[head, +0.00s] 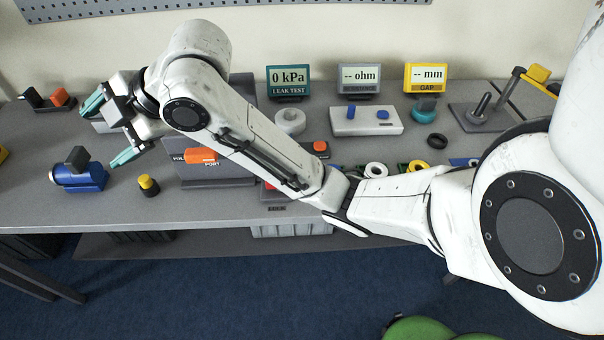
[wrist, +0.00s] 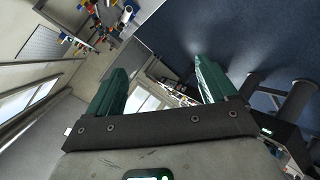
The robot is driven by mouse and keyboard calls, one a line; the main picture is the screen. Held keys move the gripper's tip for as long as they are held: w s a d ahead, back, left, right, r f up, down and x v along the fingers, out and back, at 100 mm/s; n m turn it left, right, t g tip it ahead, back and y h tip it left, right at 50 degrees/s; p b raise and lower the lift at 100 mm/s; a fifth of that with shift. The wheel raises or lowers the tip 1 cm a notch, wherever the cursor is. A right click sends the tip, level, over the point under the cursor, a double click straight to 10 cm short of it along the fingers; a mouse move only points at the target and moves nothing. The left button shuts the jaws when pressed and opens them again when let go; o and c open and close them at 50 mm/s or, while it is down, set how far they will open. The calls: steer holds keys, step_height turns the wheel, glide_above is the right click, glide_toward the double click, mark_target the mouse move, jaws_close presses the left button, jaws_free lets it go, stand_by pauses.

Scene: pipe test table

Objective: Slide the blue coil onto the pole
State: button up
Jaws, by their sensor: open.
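My gripper (head: 106,130) is at the left of the head view, above the table, with its teal fingers spread and nothing between them. In the wrist view my gripper (wrist: 162,78) is also open and empty. A small blue piece (head: 460,162) shows beside my arm at the front right; it may be the blue coil, but most of it is hidden. A short dark upright post (head: 481,104) on a grey base plate stands at the back right and may be the pole. My gripper is far from both. I cannot confirm either one.
A blue motor-like part (head: 78,176) and a yellow-capped black part (head: 148,185) lie near my gripper. A white box with two blue knobs (head: 367,121), a white ring (head: 290,120) and a dark ring (head: 437,140) stand further right. My arm crosses the table's front.

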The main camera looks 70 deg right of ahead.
steer(key=s+d+f+n+g+h, duration=0.2)
steer(key=s+d+f+n+g, duration=0.15)
steer(key=s+d, duration=0.4)
steer(key=s+d+f+n+g+h, duration=0.25)
steer(key=s+d+f, duration=0.2)
steer(key=d, duration=0.55)
steer(key=s+d+f+n+g, duration=0.15)
steer(key=s+d+f, duration=0.3)
steer(key=s, duration=0.45)
steer(key=s+d+f+g, duration=0.3)
steer(key=s+d+f, duration=0.15)
steer(key=s, duration=0.45)
steer(key=shift+y, duration=0.25)
steer(key=shift+s+d+f+p, duration=0.15)
steer(key=shift+f+p, duration=0.15)
steer(key=shift+f, duration=2.25)
steer(key=shift+s+d+f+p, duration=0.15)
steer(key=shift+f+p, duration=0.1)
steer(key=shift+f, duration=2.25)
steer(key=shift+c, duration=0.5)
steer(key=c, duration=1.1)
steer(key=shift+r, duration=0.15)
